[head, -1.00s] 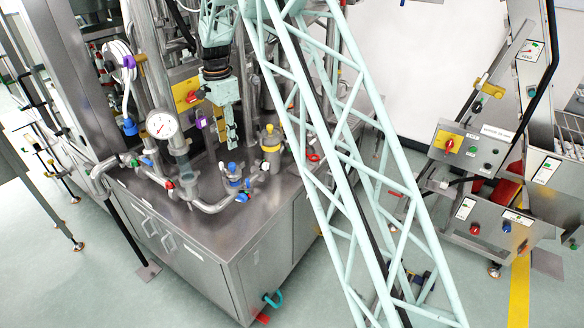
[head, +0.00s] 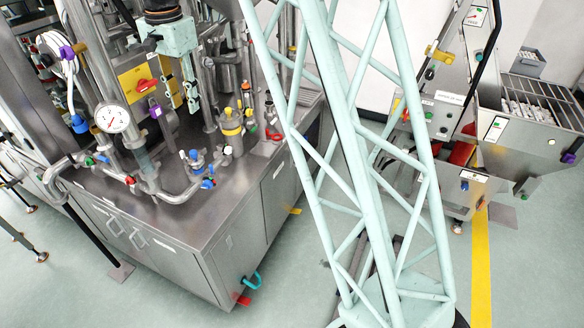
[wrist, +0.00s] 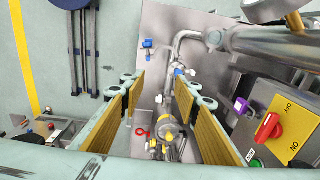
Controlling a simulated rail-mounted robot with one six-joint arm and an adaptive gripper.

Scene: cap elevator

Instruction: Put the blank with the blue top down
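The wrist view shows a blue-and-white fitting (wrist: 180,71) between and beyond the fingers, and another blue part (wrist: 148,43) farther up. I cannot tell which of these is the blank.
A pressure gauge (head: 112,118), a yellow-collared fitting (head: 231,125) and upright pipes crowd the cabinet top. The front of the cabinet top (head: 200,225) is clear. A control stand (head: 445,115) is at the right.

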